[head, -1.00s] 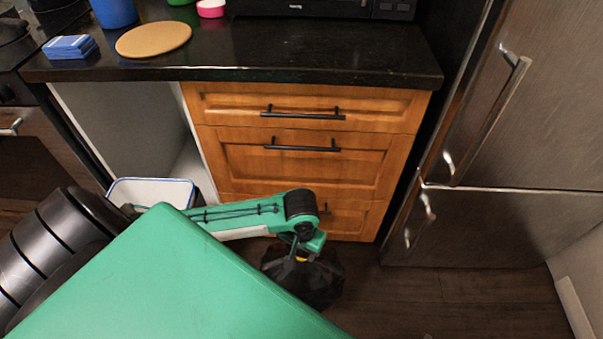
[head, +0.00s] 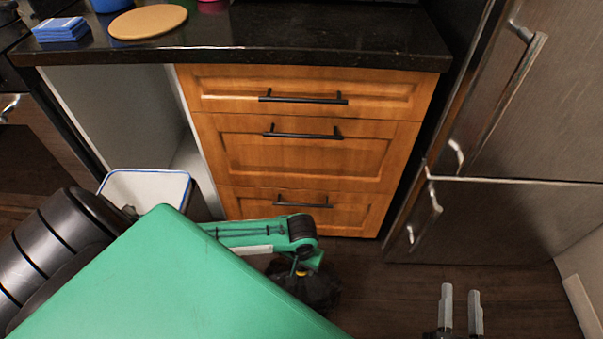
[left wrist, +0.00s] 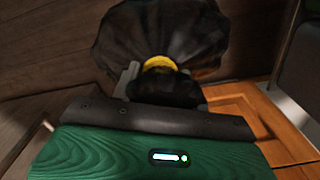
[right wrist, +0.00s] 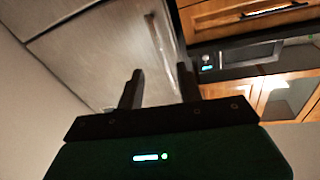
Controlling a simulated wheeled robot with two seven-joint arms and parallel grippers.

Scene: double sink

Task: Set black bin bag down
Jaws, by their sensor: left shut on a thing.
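The black bin bag (head: 314,287) hangs from my left gripper (head: 301,270) low in front of the wooden drawers, close to the dark floor. My green arm hides part of it. In the left wrist view the bag (left wrist: 150,35) fans out beyond the fingers, with a yellow tie (left wrist: 160,63) at its neck. The left gripper (left wrist: 160,82) is shut on the gathered neck. Whether the bag touches the floor I cannot tell. My right gripper (head: 460,312) is open and empty at the lower right, in front of the fridge; it also shows in the right wrist view (right wrist: 158,85).
A white-lined bin (head: 148,190) stands left of the drawers (head: 300,150), by an open cabinet space. The steel fridge (head: 510,130) is at the right. Bare floor (head: 385,295) lies between my arm and the right gripper.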

